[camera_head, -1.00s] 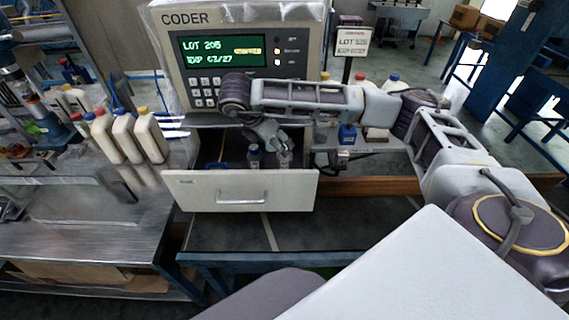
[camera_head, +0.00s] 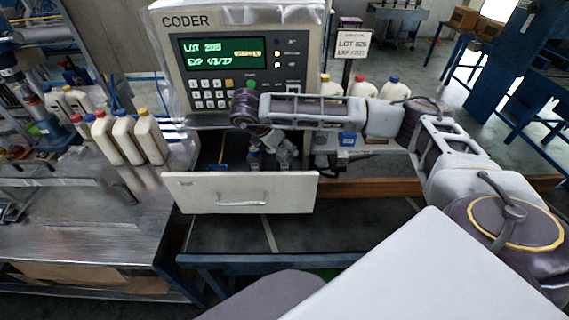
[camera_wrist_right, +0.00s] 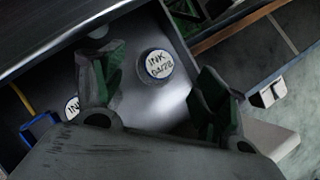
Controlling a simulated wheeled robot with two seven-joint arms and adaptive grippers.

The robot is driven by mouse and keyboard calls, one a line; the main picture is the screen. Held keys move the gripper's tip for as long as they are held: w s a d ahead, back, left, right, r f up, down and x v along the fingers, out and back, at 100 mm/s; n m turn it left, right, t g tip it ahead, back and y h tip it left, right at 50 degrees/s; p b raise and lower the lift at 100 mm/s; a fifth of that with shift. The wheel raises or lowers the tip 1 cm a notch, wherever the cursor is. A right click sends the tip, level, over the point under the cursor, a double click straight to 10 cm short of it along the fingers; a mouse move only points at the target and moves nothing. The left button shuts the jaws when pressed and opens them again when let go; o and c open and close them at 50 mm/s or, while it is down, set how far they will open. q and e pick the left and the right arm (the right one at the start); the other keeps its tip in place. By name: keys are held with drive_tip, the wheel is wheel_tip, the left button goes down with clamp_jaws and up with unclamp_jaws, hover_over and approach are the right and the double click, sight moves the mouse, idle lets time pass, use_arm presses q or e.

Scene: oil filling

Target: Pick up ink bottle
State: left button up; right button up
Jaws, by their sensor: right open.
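My right gripper (camera_head: 278,150) reaches down into the open drawer (camera_head: 245,193) under the coder machine. In the right wrist view the gripper (camera_wrist_right: 160,88) is open, with its two dark green-padded fingers spread apart. An ink bottle (camera_wrist_right: 155,64) with a round white cap label reading "INK 04/28" stands upright in the drawer, seen from above in the gap between the fingers. A second ink bottle (camera_wrist_right: 72,107) lies left of the left finger, partly hidden by it. In the head view the bottles are small and partly covered by the gripper. My left gripper is not in view.
The coder machine (camera_head: 236,55) stands just behind and above the drawer. The drawer front is a raised wall on the near side. White bottles (camera_head: 130,138) stand on the left bench. A blue item (camera_head: 347,138) and more white bottles (camera_head: 362,88) are at the right.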

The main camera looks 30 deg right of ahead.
drive_tip(key=p+x, duration=0.1)
drive_tip(key=x, duration=0.1)
drive_tip(key=shift+w+d+f, duration=0.25)
drive_tip(key=shift+d+f, duration=0.3)
drive_tip(key=shift+f, duration=0.3)
drive_tip(key=shift+c, duration=0.2)
drive_tip(key=c, duration=1.5)
drive_tip(key=shift+c, duration=0.2)
drive_tip(key=shift+w+r, duration=0.1)
drive_tip(key=shift+r, duration=0.15)
